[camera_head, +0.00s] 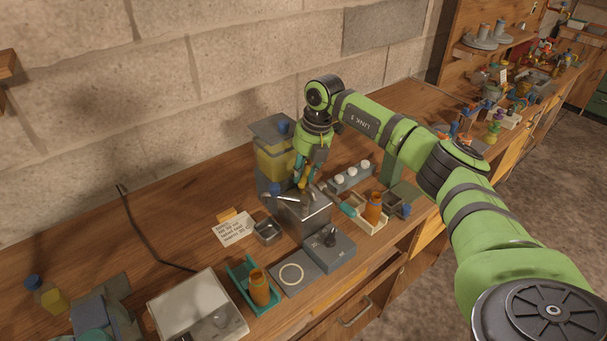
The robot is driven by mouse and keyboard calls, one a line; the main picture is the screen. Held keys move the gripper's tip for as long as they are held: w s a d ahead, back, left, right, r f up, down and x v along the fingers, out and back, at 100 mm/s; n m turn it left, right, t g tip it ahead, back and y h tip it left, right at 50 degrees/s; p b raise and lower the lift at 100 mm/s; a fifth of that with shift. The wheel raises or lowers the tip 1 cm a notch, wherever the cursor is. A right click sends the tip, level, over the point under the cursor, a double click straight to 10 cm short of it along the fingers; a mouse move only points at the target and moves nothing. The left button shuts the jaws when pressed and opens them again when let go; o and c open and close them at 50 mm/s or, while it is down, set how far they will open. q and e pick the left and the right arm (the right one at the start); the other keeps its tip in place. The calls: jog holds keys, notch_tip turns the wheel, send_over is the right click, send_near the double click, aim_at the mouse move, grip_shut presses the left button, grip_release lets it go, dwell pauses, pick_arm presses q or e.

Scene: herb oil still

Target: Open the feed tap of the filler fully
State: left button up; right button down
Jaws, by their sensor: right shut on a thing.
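The filler (308,217) is a metal box on the wooden bench, with a tank of yellow liquid (274,158) behind it. My right gripper (304,183) points down over the top of the filler, in front of the tank, with its fingers shut on the feed tap. The fingers hide most of the tap, so I cannot tell how far it is turned. A blue knob (275,188) shows just left of the fingers. My left gripper is not in view.
A small metal cup (267,231) and a handwritten note (235,231) lie left of the filler. A grey block with a black knob (330,250) stands in front. Amber bottles stand in a teal holder (244,285) and a pale tray (366,222). A scale (197,307) is at front left.

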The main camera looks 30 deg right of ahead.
jog(key=n, duration=0.3)
jog(key=n+b, duration=0.1)
jog(key=shift+s+f+n+g+y, duration=0.2)
jog(key=shift+f+n+g+y, duration=0.1)
jog(key=shift+n+g, duration=0.1)
jog(key=shift+d+n+g+b, duration=0.1)
jog(key=shift+n+g+b, duration=0.3)
jog(key=shift+n, duration=1.8)
jog(key=c, duration=1)
grip_release()
jog(key=shift+r, duration=0.1)
jog(key=shift+w, duration=0.1)
jog(key=shift+r, duration=0.25)
notch_tip(320, 180, up, 11)
jog(key=d, duration=0.2)
jog(key=shift+d+r, duration=0.15)
